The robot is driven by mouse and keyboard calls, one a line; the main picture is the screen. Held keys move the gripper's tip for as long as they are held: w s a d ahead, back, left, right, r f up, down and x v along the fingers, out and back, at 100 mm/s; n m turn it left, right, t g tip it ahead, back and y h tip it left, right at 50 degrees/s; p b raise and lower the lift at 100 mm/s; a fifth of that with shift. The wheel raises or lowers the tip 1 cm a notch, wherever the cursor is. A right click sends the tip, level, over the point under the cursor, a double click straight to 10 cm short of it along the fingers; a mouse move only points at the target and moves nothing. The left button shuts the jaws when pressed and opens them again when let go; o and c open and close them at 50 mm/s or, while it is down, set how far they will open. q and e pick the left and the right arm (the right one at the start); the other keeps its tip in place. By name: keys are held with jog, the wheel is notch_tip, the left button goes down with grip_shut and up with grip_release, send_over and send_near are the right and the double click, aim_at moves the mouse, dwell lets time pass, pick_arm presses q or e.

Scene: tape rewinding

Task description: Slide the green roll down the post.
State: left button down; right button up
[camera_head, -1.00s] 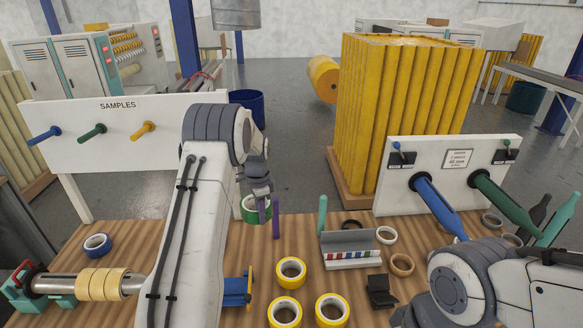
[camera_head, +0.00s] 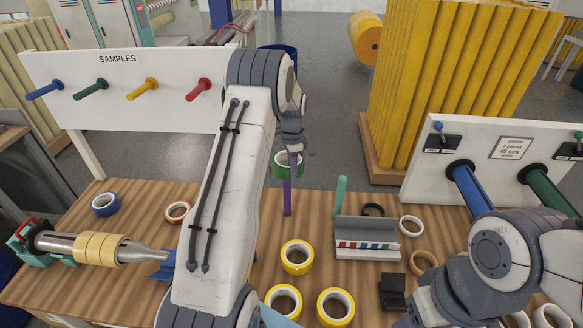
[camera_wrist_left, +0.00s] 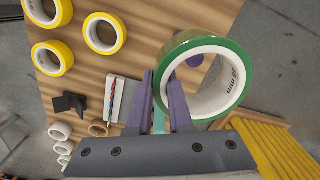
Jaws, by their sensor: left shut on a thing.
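The green roll (camera_head: 281,168) is held up over the table, its white core showing in the left wrist view (camera_wrist_left: 217,88). My left gripper (camera_head: 296,160) is shut on the roll's rim; its purple fingers also show in the left wrist view (camera_wrist_left: 166,100). A purple post (camera_head: 287,198) stands on the table directly below the roll in the head view. In the left wrist view the purple post (camera_wrist_left: 193,60) appears through the roll's hole, off its middle. I cannot tell whether its tip is inside the hole. My right gripper is out of view.
A teal post (camera_head: 340,192) and a grey tray (camera_head: 366,248) stand right of the purple post. Yellow rolls (camera_head: 297,257) lie in front. The samples board (camera_head: 130,105) with pegs is behind left. My right arm fills the lower right.

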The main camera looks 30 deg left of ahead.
pick_arm(q)
notch_tip(320, 180, down, 12)
jog(key=b, duration=0.6)
jog(key=shift+r+b, duration=0.25)
jog(key=shift+b, duration=0.05)
jog(key=shift+s, duration=0.1)
jog(key=c, duration=0.8)
grip_release()
jog(key=shift+o, duration=0.2)
notch_tip(320, 180, up, 11)
jog(key=shift+f+b, duration=0.2)
jog(key=shift+b, duration=1.05)
